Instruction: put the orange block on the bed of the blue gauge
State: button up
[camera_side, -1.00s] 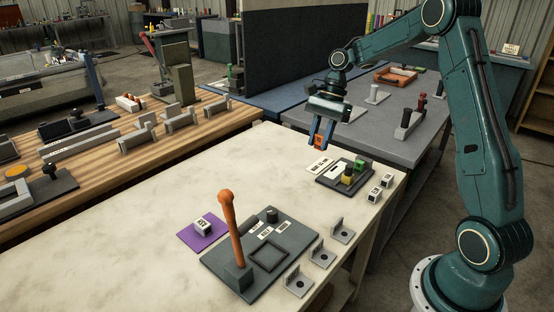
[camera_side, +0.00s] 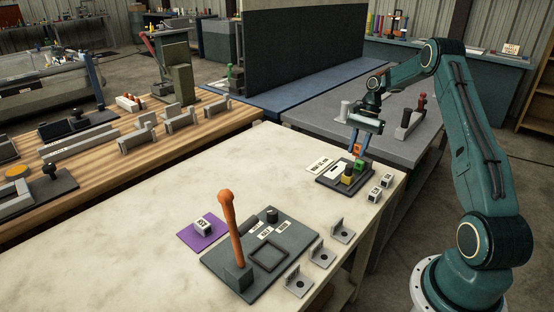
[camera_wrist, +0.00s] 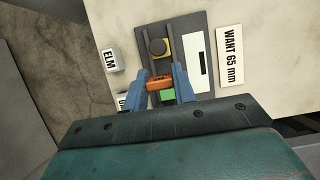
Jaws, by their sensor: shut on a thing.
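My gripper (camera_side: 357,146) has blue fingers and is shut on the orange block (camera_side: 358,150). It holds the block above a dark gauge-like plate (camera_side: 330,180) at the right end of the pale table. The wrist view shows the orange block (camera_wrist: 158,84) between the fingertips, over the plate (camera_wrist: 186,32). On the plate are a yellow block (camera_side: 346,179) with a dark round knob, a green block (camera_side: 364,165) and a white strip (camera_wrist: 201,69). The orange block partly covers the area between yellow and green. The plate looks dark grey; no clear blue shows on it.
Two white labelled blocks (camera_side: 387,180) stand near the table's right edge; one reads ELM (camera_wrist: 110,60). The table's left part is clear.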

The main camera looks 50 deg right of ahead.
jog(key=shift+f, duration=4)
jog(key=shift+f, duration=0.1)
jog(key=o, duration=0.9)
jog(key=shift+o, duration=0.2)
jog(key=v, duration=0.7)
jog(key=shift+r, duration=0.35)
